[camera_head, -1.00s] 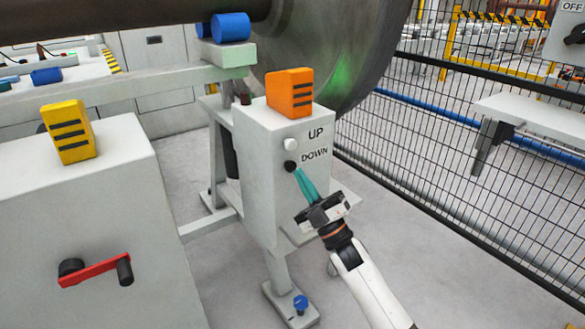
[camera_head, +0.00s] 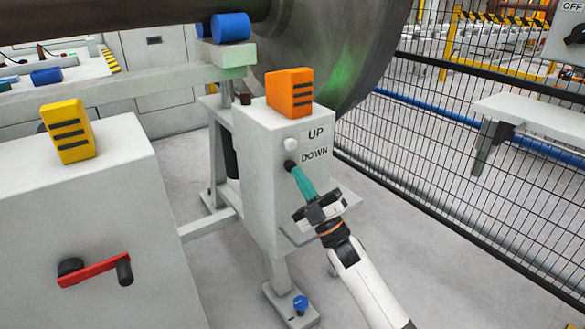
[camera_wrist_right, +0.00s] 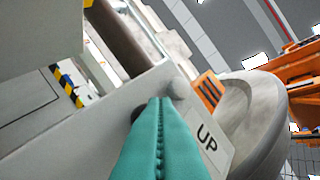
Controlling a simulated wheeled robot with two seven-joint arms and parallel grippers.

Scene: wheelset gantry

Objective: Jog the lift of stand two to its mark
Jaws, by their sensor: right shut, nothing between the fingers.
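The stand's grey control box (camera_head: 262,190) carries a white UP button (camera_head: 291,144) and a dark DOWN button (camera_head: 290,165) on its front. In the right wrist view the closed fingers (camera_wrist_right: 160,140) cover part of the dark button (camera_wrist_right: 138,112), and the UP button (camera_wrist_right: 177,88) is just beyond. Blue rollers (camera_head: 231,27) sit above under the shaft. My left gripper is not in view.
A grey cabinet (camera_head: 90,220) with a yellow block (camera_head: 69,132) and a red crank (camera_head: 95,270) stands at left. A large wheel (camera_head: 335,60) is behind the box. A black mesh fence (camera_head: 440,160) runs along the right. Floor between box and fence is clear.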

